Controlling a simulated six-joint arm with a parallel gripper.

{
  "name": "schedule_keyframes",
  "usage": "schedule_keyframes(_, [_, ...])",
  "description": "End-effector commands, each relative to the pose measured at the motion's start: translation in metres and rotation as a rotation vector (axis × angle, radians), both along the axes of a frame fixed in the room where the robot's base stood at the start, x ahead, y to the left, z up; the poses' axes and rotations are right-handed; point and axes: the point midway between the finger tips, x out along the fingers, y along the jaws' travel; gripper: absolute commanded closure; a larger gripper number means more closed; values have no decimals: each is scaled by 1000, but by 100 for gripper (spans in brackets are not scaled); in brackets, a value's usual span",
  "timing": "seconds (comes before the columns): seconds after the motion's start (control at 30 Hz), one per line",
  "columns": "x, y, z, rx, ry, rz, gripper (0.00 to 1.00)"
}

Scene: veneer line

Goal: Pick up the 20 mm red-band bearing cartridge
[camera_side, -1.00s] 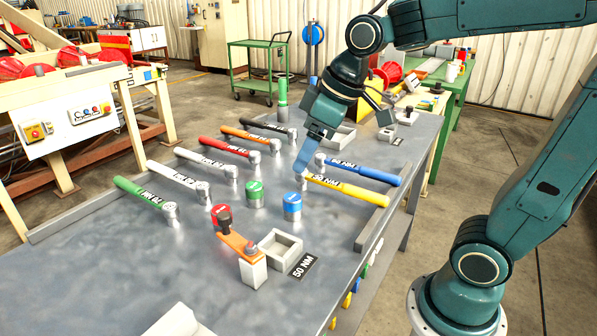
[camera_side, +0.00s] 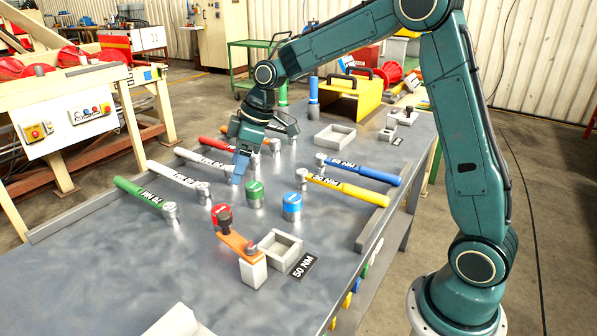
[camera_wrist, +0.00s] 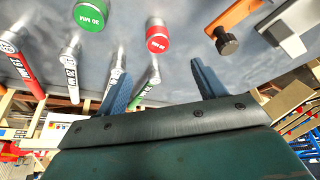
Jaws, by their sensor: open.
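The red-band cartridge (camera_side: 219,211) stands on the grey table in the side view, partly behind a black knob. In the wrist view the red-topped cartridge (camera_wrist: 158,38) is near the top centre, beyond and between my fingertips. My gripper (camera_side: 238,181) points down over the table, behind and slightly right of the red cartridge in the side view and apart from it. In the wrist view my gripper (camera_wrist: 157,66) has its two blue fingers spread with no cartridge between them. A green-banded cartridge (camera_side: 254,195) and a blue-banded one (camera_side: 291,207) stand to the right.
An orange bracket with a black knob (camera_side: 224,219) stands close in front of the red cartridge. A small grey tray (camera_side: 280,246) lies right of it. Torque wrenches, including a green-handled one (camera_side: 141,191) and a yellow-handled one (camera_side: 340,188), rest on posts around the cartridges.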

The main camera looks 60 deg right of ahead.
Motion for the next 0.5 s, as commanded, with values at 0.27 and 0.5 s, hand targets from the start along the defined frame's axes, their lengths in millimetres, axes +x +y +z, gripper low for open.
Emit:
schedule_keyframes(0.27, [3, 0, -4, 2, 1, 8, 31])
schedule_keyframes(0.5, [8, 4, -20, 2, 3, 6, 31])
